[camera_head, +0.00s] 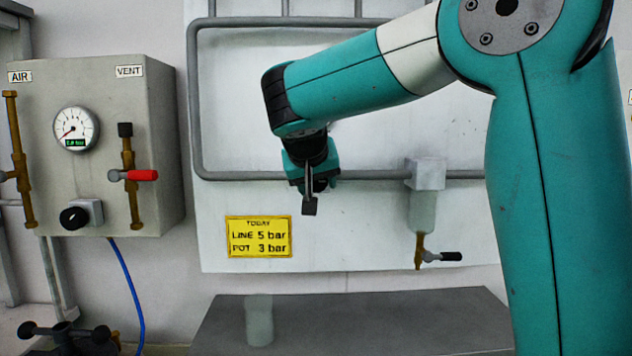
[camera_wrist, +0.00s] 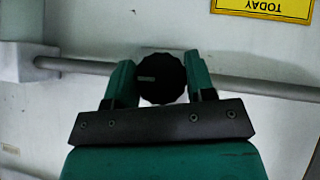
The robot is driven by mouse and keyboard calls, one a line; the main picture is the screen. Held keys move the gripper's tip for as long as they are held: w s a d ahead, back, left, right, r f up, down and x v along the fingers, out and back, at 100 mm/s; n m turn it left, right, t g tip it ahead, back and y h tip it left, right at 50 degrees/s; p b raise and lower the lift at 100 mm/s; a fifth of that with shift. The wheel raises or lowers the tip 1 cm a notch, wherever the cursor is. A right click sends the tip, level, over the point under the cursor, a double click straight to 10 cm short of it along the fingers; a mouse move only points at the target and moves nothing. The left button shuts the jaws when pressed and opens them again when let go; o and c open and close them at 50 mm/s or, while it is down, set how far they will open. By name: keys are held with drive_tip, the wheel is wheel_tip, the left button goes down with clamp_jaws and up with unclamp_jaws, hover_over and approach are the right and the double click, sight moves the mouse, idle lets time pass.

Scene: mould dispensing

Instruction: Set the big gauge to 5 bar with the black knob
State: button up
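A black ribbed knob (camera_wrist: 162,79) with a pale mark pointing left sits on the grey pipe in the wrist view. My gripper (camera_wrist: 162,84) has one green finger on each side of it, with no clear gap, and appears shut on it. In the head view my gripper (camera_head: 312,178) is at the wall pipe, above the yellow note, and hides the knob. A round white gauge (camera_head: 75,129) on the left box has its needle at the lower left and a small green readout too small to read surely. No other gauge shows; my arm covers part of the wall.
The yellow note (camera_head: 258,237) reads line 5 bar, pot 3 bar. The left box (camera_head: 157,90) carries another black knob (camera_head: 73,217) and a red-handled valve (camera_head: 141,175). A clear bowl unit (camera_head: 425,200) hangs right of my gripper. A translucent cup (camera_head: 259,320) stands on the grey bench (camera_head: 400,325).

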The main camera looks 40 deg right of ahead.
drive_tip(key=shift+f+b, duration=0.1)
drive_tip(key=shift+b, duration=0.3)
drive_tip(key=y+b, duration=0.1)
drive_tip(key=b, duration=0.1)
drive_tip(key=m+t+y+b, duration=0.1)
drive_tip(key=b, duration=0.2)
drive_tip(key=shift+d+f+m, duration=0.1)
drive_tip(key=shift+f+m, duration=0.1)
drive_tip(key=shift+m, duration=0.1)
drive_tip(key=m+t+y+b, duration=0.1)
drive_tip(key=b, duration=0.3)
drive_tip(key=shift+r+t+y, duration=0.1)
drive_tip(key=shift+t+y, duration=0.2)
drive_tip(key=shift+y, duration=0.1)
drive_tip(key=shift+r+t+y+b, duration=0.1)
drive_tip(key=shift+t+y+b, duration=0.2)
drive_tip(key=shift+b, duration=0.3)
drive_tip(key=shift+r+m, duration=0.1)
drive_tip(key=shift+m, duration=0.2)
drive_tip(key=o, duration=0.9)
drive_tip(key=shift+o, duration=0.2)
